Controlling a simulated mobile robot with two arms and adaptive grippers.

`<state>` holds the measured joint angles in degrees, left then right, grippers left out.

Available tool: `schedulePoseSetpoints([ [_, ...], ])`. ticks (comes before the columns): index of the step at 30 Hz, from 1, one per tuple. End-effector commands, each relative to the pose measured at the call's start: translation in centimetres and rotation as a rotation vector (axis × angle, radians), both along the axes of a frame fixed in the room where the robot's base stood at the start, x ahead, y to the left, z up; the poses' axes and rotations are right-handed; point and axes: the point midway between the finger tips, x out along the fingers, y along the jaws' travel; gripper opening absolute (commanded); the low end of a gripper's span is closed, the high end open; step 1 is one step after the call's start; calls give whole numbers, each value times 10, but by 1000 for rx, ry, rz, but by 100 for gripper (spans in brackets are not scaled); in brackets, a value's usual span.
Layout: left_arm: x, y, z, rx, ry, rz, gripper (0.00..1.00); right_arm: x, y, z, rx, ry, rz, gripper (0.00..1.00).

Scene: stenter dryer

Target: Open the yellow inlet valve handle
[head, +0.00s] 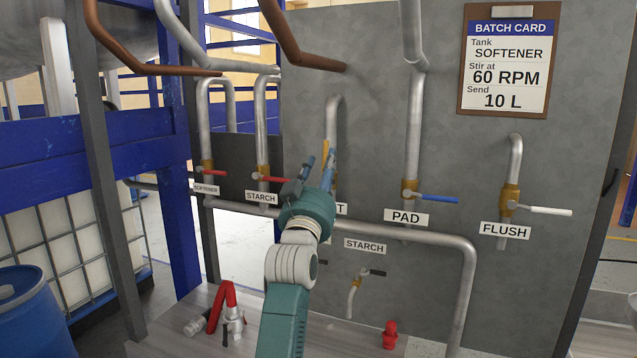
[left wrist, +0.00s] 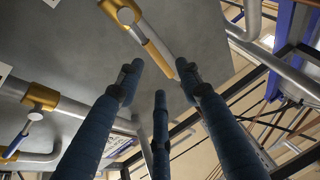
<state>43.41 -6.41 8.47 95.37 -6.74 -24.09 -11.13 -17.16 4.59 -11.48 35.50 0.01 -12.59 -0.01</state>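The yellow valve handle (head: 325,149) shows in the head view as a small strip beside my left gripper's fingers, on the pipe left of the PAD line. Its valve body and its label, of which only a final "T" shows, are mostly hidden by my gripper. In the left wrist view the yellow handle (left wrist: 155,44) runs from a brass valve body (left wrist: 120,12) down toward the fingertips. My left gripper (head: 318,165) has its blue fingers spread, also in the left wrist view (left wrist: 160,72). The handle's end lies near the fingertips; contact is unclear. My right gripper is not in view.
A blue handle (head: 438,199) marks the PAD valve, a white handle (head: 545,210) FLUSH. Red-handled valves, SOFTENER and STARCH, stand left. A grey pipe (head: 410,232) crosses below. A batch card (head: 508,62) hangs upper right.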

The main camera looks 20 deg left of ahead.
Motion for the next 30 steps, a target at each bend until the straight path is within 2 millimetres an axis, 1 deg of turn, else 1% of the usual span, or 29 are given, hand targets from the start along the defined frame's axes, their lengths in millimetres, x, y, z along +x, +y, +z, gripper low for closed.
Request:
schedulePoseSetpoints([
  [1, -11, -2, -5, 0, -1, 0, 36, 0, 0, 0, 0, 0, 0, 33],
  [3, -24, -4, -11, 0, 0, 0, 36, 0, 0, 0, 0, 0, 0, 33],
  [6, -39, -7, -18, 0, 0, 0, 36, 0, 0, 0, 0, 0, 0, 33],
  [10, -52, -9, -23, -1, 0, 0, 36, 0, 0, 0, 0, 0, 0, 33],
  [15, -58, -10, -25, -1, -1, 0, 36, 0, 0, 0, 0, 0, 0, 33],
  [27, -58, -10, -25, -1, 0, 0, 36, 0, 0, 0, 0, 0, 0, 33],
  [29, -58, -10, -30, 0, 10, -2, 36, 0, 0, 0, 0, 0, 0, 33],
  [30, -58, -10, -38, 0, 27, -3, 36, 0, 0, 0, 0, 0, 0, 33],
])
